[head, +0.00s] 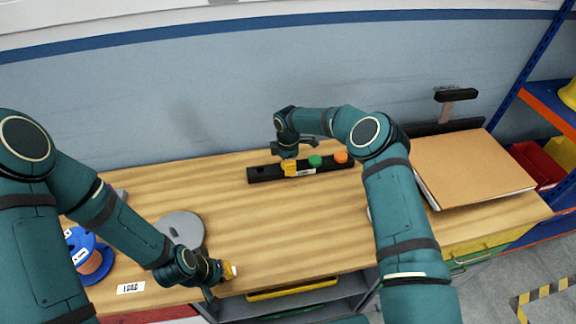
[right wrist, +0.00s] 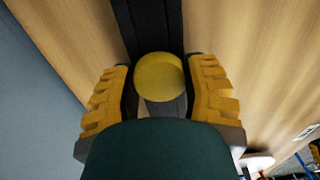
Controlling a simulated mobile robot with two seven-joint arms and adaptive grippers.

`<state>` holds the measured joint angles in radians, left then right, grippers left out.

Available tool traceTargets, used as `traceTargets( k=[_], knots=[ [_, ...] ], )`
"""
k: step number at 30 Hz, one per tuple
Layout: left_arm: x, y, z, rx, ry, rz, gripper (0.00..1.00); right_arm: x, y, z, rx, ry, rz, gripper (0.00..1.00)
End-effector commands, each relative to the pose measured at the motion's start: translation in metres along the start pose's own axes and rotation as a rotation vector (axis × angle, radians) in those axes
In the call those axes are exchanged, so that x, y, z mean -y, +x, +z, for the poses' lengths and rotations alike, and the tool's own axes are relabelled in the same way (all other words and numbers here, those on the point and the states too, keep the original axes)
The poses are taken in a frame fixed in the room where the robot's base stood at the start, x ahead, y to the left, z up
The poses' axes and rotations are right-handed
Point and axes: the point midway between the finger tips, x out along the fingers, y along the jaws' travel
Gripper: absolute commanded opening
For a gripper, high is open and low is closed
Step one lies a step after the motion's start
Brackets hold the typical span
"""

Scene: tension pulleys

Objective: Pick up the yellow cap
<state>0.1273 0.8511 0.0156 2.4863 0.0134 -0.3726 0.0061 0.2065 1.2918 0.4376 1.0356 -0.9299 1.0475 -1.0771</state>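The yellow cap (right wrist: 159,72) shows in the right wrist view as a round disc between my right gripper's two fingers. It is over the black rail. My right gripper (right wrist: 159,85) is open, with its yellow-padded fingers on either side of the cap. In the head view my right gripper (head: 290,168) points down at the left part of the black rail (head: 264,174). The cap cannot be told apart from the yellow fingers there. My left gripper (head: 230,270) is low over the front edge of the table; its finger opening is not clear.
A green cap (head: 315,160) and an orange cap (head: 341,157) sit on the rail to the right. A grey disc (head: 181,229) and a blue spool (head: 88,258) lie at left. A cardboard box (head: 474,168) stands at right. The middle of the wooden table (head: 290,225) is clear.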

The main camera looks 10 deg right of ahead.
Motion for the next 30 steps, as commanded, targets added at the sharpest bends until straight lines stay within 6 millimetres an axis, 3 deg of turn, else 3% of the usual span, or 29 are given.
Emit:
traceTargets(
  k=[13,14,24,30],
  knots=[
    [0.0,0.0,0.0,0.0,0.0,0.0,0.0,0.0,-0.005,0.0,0.001,0.0,0.0,0.25],
    [0.0,0.0,0.0,0.0,0.0,0.0,0.0,0.0,-0.008,0.0,0.001,0.0,0.001,0.2],
    [-0.001,-0.003,-0.001,-0.003,-0.001,0.0,0.0,-0.001,-0.071,0.0,0.002,0.0,0.003,0.19],
    [-0.001,-0.003,-0.002,-0.004,-0.001,0.0,0.0,0.0,-0.095,0.0,0.001,-0.001,0.0,0.19]
  ],
)
